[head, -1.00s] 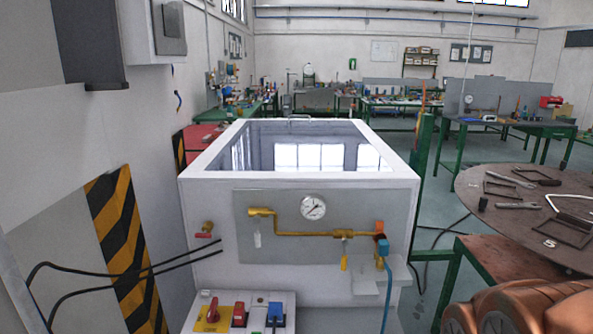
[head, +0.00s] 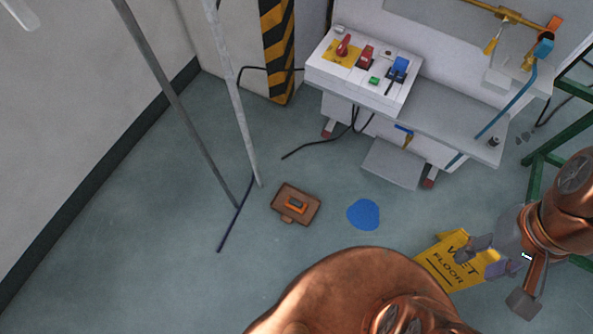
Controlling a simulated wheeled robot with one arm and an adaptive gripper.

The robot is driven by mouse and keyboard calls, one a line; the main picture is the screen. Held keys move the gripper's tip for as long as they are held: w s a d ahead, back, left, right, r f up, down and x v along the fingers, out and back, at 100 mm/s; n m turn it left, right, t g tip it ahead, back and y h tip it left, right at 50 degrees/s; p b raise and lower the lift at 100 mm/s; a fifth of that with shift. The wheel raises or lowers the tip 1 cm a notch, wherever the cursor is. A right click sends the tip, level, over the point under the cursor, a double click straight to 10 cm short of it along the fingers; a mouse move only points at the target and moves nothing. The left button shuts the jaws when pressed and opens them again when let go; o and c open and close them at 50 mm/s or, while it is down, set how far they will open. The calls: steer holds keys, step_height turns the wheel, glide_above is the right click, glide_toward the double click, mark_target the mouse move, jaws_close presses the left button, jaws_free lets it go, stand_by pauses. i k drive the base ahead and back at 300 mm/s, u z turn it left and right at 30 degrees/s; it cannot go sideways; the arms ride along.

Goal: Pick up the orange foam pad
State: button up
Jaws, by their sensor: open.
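A small orange piece (head: 297,206) shows on top of a brown, flat, case-like object (head: 284,215) on the floor, left of the middle in the head view. It may be the orange foam pad, but it is too small to tell whether it is a loose pad or part of the case. My gripper (head: 497,275) is at the lower right, open, with nothing seen between its fingers. It is well to the right of the brown case and overlaps the yellow wet floor sign in the picture. I cannot tell whether it touches the sign.
The yellow wet floor sign (head: 449,262) stands by my arm. A blue patch (head: 363,214) lies on the floor right of the case. Grey poles (head: 236,97) stand left of it.

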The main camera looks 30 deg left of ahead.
mark_target(295, 205)
steer(key=u, duration=0.1)
steer(key=k, duration=0.1)
steer(key=u, duration=1.5)
